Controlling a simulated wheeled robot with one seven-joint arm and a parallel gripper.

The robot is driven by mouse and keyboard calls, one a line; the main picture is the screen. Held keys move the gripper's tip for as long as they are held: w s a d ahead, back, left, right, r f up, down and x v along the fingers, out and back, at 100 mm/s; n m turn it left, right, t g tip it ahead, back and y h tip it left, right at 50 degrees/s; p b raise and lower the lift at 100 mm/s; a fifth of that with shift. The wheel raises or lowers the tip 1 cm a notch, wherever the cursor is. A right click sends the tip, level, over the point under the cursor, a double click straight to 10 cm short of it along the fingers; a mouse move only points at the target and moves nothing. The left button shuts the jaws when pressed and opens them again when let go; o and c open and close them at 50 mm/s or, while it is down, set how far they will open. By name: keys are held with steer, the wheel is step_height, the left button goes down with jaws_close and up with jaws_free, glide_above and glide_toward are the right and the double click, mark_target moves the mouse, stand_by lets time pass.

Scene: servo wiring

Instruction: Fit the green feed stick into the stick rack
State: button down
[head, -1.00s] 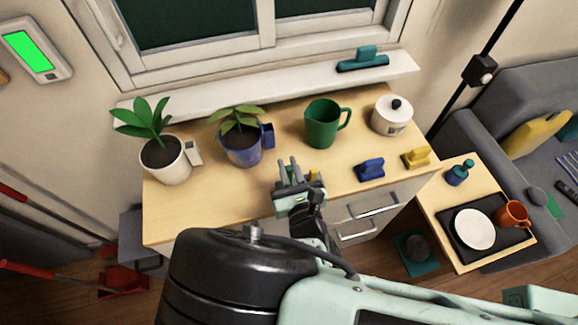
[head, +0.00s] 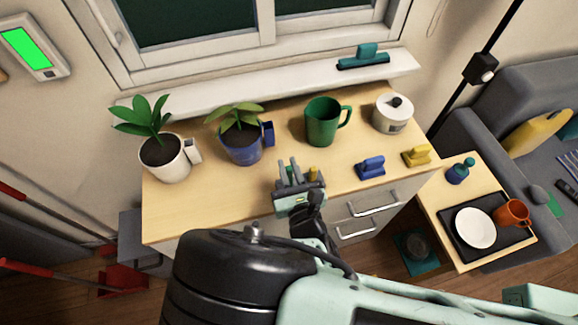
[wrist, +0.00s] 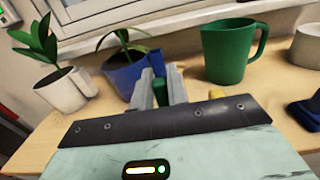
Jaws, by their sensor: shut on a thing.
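My gripper (head: 288,166) is over the front of the wooden counter, its fingers pointing toward the window. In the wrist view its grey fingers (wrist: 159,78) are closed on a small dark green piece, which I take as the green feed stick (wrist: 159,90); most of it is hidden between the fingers. I cannot make out the stick rack for sure. A small yellow piece (head: 313,172) shows just right of the fingers, partly hidden by my gripper. A white box-like holder (head: 193,150) is on the white pot, and a blue one (head: 268,134) on the blue pot.
On the counter (head: 215,205) stand a white potted plant (head: 168,163), a blue potted plant (head: 240,150), a green mug (head: 321,122) and a white lidded jar (head: 391,115). Blue (head: 370,168) and yellow (head: 416,156) handled blocks sit at right. Counter left of my gripper is clear.

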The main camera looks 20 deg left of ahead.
mark_target(290, 179)
steer(key=shift+f+b, duration=0.95)
steer(key=shift+f, duration=0.6)
steer(key=c, duration=1.3)
jaws_free()
